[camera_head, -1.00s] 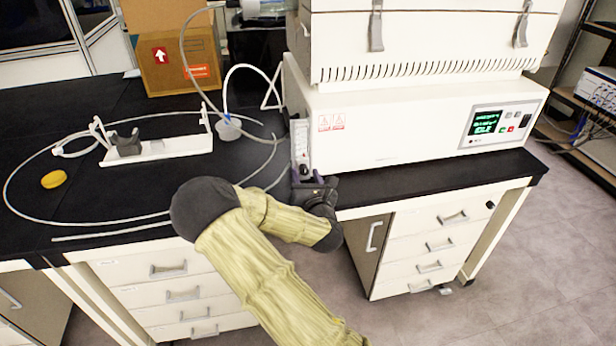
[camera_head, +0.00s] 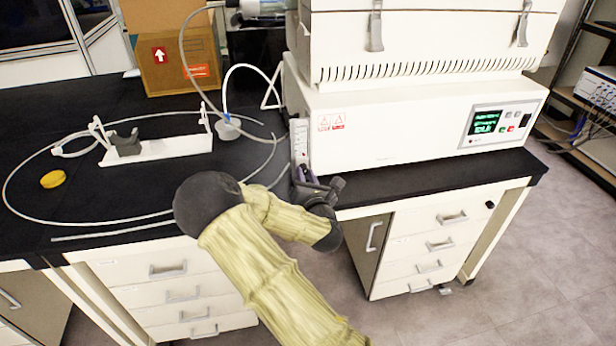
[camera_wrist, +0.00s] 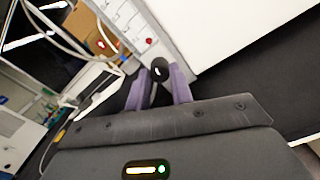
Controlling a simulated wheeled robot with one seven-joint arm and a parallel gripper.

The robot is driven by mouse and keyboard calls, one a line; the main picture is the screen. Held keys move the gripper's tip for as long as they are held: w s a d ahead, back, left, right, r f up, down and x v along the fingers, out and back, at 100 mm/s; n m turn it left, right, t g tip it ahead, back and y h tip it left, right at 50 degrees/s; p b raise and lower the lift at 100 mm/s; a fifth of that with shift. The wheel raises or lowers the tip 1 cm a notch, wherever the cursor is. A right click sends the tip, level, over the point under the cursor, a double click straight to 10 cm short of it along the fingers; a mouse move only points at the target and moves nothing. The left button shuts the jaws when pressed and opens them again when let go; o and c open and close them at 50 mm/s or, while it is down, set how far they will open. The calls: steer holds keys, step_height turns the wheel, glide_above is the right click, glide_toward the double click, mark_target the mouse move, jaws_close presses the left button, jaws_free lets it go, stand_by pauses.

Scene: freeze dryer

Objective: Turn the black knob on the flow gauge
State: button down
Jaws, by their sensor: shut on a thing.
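The flow gauge (camera_head: 299,140) is a narrow pale upright strip at the left front corner of the white freeze dryer. It also shows in the wrist view (camera_wrist: 140,25). The black knob (camera_wrist: 160,68) sits at its lower end, between the two purple fingers of my gripper (camera_wrist: 162,82). The fingers are shut on the knob, one on each side. In the head view my gripper (camera_head: 305,176) is at the foot of the gauge, where it hides the knob. The gripper looks rolled to one side.
The white freeze dryer (camera_head: 420,125) fills the bench to the right. Thin tubing (camera_head: 120,222) loops over the black bench top to the left. A white stand (camera_head: 165,150), a yellow cap (camera_head: 53,179) and a cardboard box (camera_head: 175,62) are also there.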

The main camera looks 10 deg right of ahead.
steer(key=m, duration=0.4)
steer(key=shift+f, duration=0.1)
steer(key=m+b, duration=0.1)
steer(key=m, duration=0.3)
steer(key=shift+s, duration=0.1)
steer(key=m+b, duration=0.1)
steer(key=m, duration=0.2)
steer(key=shift+f+m+b, duration=0.1)
steer(key=shift+m+b, duration=0.2)
steer(key=shift+m, duration=0.1)
steer(key=m+b, duration=0.1)
steer(key=m, duration=0.2)
steer(key=shift+m+b, duration=0.3)
steer(key=shift+b, duration=0.1)
steer(key=m+b, duration=0.2)
steer(key=m, duration=0.1)
steer(key=shift+f+m, duration=0.1)
steer(key=shift+m, duration=0.3)
steer(key=m+b, duration=0.2)
steer(key=m, duration=0.1)
steer(key=shift+b, duration=0.35)
steer(key=m+b, duration=0.3)
steer(key=m, duration=0.1)
steer(key=shift+m, duration=0.4)
steer(key=shift+m+b, duration=0.7)
steer(key=shift+m, duration=0.5)
